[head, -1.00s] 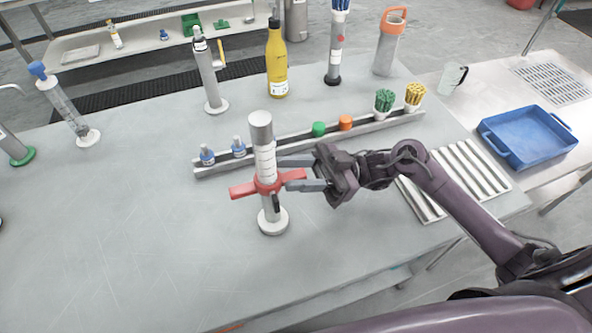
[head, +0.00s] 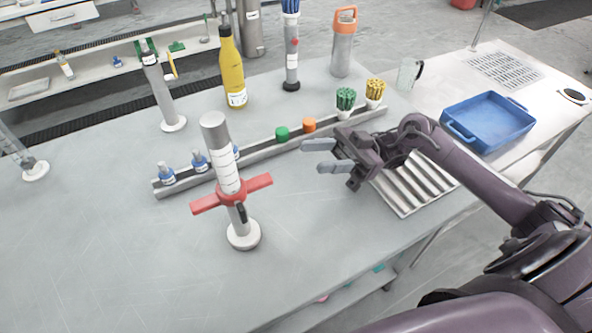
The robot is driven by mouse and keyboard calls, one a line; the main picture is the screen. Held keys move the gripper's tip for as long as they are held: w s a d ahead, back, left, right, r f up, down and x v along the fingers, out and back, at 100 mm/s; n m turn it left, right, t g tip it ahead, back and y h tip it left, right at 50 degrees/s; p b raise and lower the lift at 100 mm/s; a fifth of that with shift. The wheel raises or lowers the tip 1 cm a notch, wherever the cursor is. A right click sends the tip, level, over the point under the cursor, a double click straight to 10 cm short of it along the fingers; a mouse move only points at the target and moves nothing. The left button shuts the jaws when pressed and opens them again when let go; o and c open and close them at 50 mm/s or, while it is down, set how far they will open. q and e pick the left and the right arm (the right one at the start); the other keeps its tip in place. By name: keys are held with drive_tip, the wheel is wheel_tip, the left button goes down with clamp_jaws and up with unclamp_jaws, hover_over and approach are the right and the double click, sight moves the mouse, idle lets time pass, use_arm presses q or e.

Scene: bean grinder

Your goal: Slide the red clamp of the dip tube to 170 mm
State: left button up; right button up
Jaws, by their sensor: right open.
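The dip tube (head: 226,165) is a grey-capped post with a white marked scale, standing on a round white base on the table. The red clamp (head: 258,184) is a cross-bar around the tube, below the white scale and above the base. The scale's numbers are too small to read. My right gripper (head: 322,157) is open and empty, to the right of the tube and apart from the clamp, its fingers pointing left. My left gripper is not in view.
Behind the tube runs a metal rail (head: 264,151) with small bottles, an orange cap (head: 309,125) and a green cap (head: 282,134). A yellow bottle (head: 233,75) stands farther back. A ribbed tray (head: 410,186) lies under my right arm. The table's left front is clear.

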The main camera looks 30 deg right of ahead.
drive_tip(key=shift+d, duration=0.7)
